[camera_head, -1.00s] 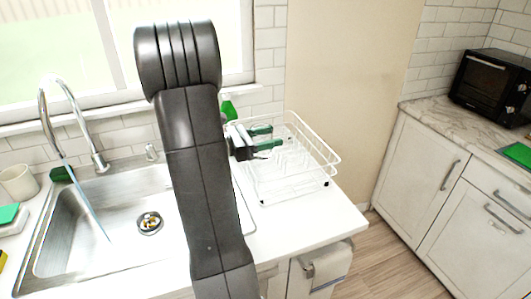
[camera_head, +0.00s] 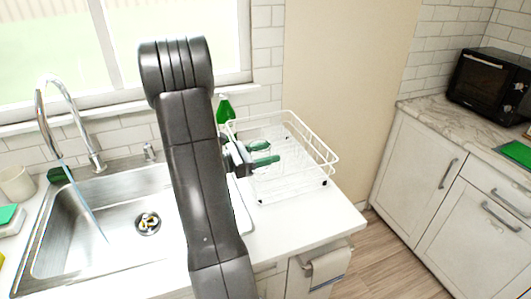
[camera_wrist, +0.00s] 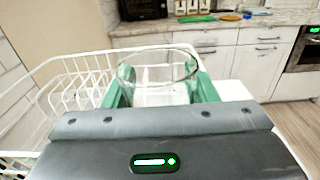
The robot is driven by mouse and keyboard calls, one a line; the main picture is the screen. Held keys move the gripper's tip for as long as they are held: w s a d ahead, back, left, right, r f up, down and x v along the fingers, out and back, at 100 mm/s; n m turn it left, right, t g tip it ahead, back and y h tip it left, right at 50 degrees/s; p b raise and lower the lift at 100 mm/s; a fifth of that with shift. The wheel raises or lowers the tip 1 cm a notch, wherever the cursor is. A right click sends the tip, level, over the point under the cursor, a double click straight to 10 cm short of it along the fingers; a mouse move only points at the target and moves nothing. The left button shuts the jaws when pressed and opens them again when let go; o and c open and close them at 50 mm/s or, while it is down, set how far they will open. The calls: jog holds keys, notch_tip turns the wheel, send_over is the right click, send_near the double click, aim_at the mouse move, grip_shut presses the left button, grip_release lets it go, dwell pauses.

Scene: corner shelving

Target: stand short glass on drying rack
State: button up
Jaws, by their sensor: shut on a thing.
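The short glass (camera_wrist: 156,94) is clear and see-through, with its round rim facing up in the wrist view. My gripper (camera_wrist: 160,86) is shut on it, with one green finger on each side. In the head view my gripper (camera_head: 263,153) is over the left part of the drying rack (camera_head: 332,158). The glass is hard to make out there. The rack is a white wire basket on the counter, and it also shows at the left of the wrist view (camera_wrist: 72,66). I cannot tell whether the glass touches the rack.
The sink (camera_head: 110,215) with its faucet (camera_head: 70,90) lies left of the rack. A green bottle (camera_head: 225,110) stands behind my gripper. The wall is close behind the rack. A black oven (camera_head: 488,85) sits on the far right counter. The rack's right part looks empty.

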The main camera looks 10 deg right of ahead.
jog(key=shift+f, duration=0.3)
jog(key=o, duration=1.2)
jog(key=shift+r, duration=0.1)
jog(key=shift+r+p, duration=0.35)
jog(key=shift+r, duration=0.15)
jog(key=a+b, duration=0.1)
jog(key=a, duration=0.3)
jog(key=s+a, duration=0.1)
jog(key=a, duration=0.3)
jog(key=s+a+b, duration=0.1)
jog(key=a, duration=0.2)
jog(key=shift+s+a+b, duration=0.15)
jog(key=shift+a+b, duration=0.15)
jog(key=shift+a, duration=0.1)
